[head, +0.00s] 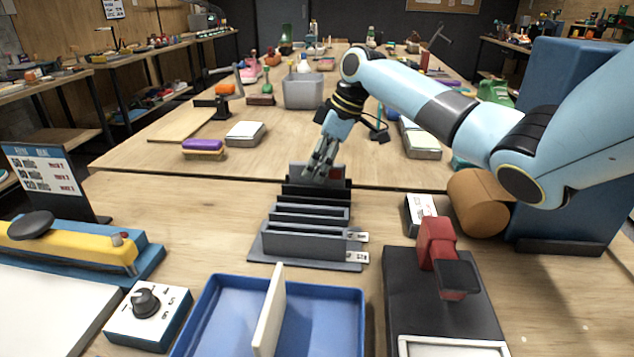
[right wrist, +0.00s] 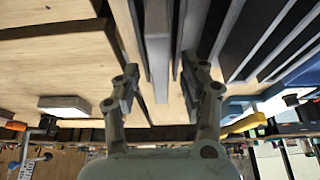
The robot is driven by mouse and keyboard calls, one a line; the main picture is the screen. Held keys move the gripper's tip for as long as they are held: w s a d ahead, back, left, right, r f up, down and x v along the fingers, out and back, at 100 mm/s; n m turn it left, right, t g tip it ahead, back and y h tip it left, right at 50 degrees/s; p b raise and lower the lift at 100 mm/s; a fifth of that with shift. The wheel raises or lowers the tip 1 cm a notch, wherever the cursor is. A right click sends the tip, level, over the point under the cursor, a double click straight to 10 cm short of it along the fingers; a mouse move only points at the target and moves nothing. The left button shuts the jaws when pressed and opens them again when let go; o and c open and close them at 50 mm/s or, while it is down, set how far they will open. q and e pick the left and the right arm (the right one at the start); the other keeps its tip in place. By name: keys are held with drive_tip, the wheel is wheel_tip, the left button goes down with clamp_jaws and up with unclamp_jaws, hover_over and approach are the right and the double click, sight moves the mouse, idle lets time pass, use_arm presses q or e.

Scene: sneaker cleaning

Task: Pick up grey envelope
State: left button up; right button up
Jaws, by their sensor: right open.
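A flat grey piece with a red patch, apparently the grey envelope (head: 297,171), stands upright at the back of a dark slotted rack (head: 262,246). My right gripper (head: 321,166) reaches down at it from the far side and hides part of it. In the right wrist view my right gripper (right wrist: 165,92) is open, one finger on each side of a grey upright edge (right wrist: 158,55) that seems to be the envelope. No grip on it shows. My left gripper is not in view.
A blue tray (head: 340,300) with an upright pale board stands in front of the rack. A red clamp-like tool (head: 437,250) on a dark base is at right, near a brown roll (head: 478,203). A dial box (head: 148,312) is at left. Bare table lies left of the rack.

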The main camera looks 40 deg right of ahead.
drive_tip(key=shift+f, duration=0.35)
drive_tip(key=shift+f, duration=0.25)
idle(0.4)
drive_tip(key=shift+w, duration=0.1)
clamp_jaws()
